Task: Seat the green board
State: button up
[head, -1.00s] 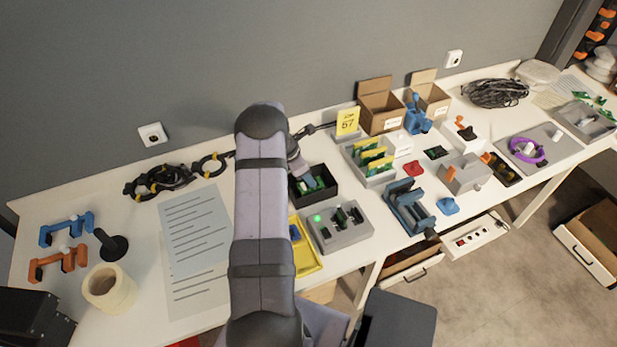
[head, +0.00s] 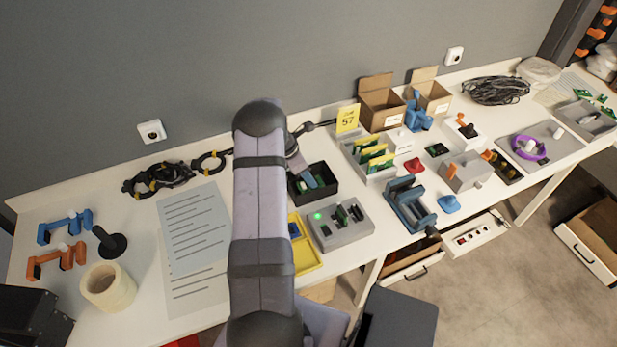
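Green boards (head: 326,174) lie in a black open box (head: 331,193) just right of my arm. Which one is the task's board I cannot tell. The grey fixture (head: 350,239) in front of the box has dark slots and parts on top and a lit green lamp (head: 318,216). My arm reaches up the middle of the view and bends down behind itself. The end of my gripper (head: 308,179) seems to be at the black box, among the boards. It is small and partly hidden, so its fingers and any hold on a board cannot be made out.
A grey rack (head: 388,172) holds several upright green boards with yellow edges. A yellow tray (head: 308,262) lies left of the fixture, partly behind my arm. A blue clamp-like device (head: 411,207) stands to the right. Paper sheets (head: 195,240) cover the table on the left.

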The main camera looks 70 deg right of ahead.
jog(key=b+v, duration=0.1)
jog(key=v, duration=0.5)
jog(key=shift+w+r, duration=0.1)
jog(key=shift+r, duration=0.05)
dwell(0.3)
